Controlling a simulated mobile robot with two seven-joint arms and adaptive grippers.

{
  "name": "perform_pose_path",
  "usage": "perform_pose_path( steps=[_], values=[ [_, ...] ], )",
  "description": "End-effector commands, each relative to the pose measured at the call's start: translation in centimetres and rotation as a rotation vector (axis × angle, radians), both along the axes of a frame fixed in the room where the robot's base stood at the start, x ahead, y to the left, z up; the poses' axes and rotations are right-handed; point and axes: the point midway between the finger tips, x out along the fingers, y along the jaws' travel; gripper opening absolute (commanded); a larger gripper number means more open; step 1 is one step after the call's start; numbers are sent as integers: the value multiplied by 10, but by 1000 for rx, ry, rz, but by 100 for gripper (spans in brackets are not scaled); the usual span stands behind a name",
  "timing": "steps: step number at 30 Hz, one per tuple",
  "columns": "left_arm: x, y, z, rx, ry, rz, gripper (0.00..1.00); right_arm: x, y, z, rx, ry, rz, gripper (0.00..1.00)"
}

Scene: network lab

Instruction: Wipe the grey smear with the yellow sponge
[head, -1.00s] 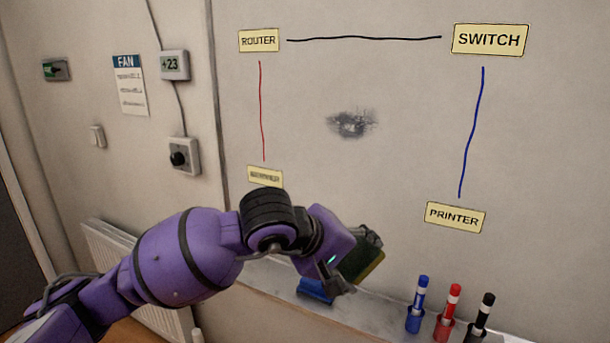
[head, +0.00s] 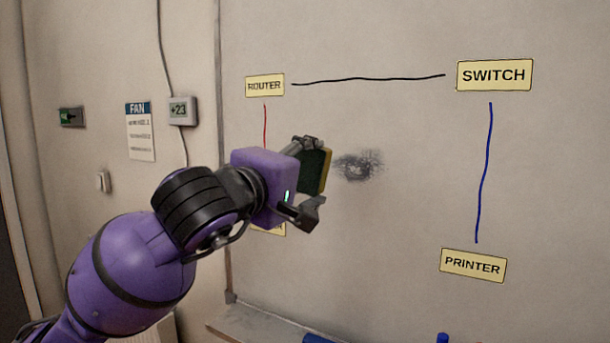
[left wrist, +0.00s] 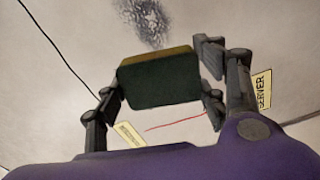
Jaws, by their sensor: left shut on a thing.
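The yellow sponge (head: 316,174) has a dark green layer facing my palm and a yellow layer facing the wall. My left gripper (head: 308,178) is shut on it, one finger above and one below in the head view. The sponge also shows between the fingers in the left wrist view (left wrist: 160,80). The grey smear (head: 357,166) is a dark, ragged patch on the pale wall board, just right of the sponge in the head view. It shows beyond the sponge in the left wrist view (left wrist: 150,18). I cannot tell whether the sponge touches the board. My right gripper is not in view.
Labels ROUTER (head: 265,86), SWITCH (head: 494,75) and PRINTER (head: 473,264) are joined by drawn lines. My gripper partly hides the red line and a lower label (head: 272,230). A ledge (head: 255,323) runs below.

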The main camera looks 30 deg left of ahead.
Motion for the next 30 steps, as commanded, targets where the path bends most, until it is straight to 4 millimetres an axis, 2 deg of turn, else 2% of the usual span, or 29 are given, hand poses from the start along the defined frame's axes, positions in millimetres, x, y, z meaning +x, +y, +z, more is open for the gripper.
perform_pose_path(
  steps=[13,19,30],
  values=[
    [43,2,0,-1,2,-1,44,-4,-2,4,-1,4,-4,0],
    [49,2,0,1,1,-1,44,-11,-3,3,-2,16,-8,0],
    [50,2,-1,1,2,-1,44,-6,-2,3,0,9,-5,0]
  ],
)
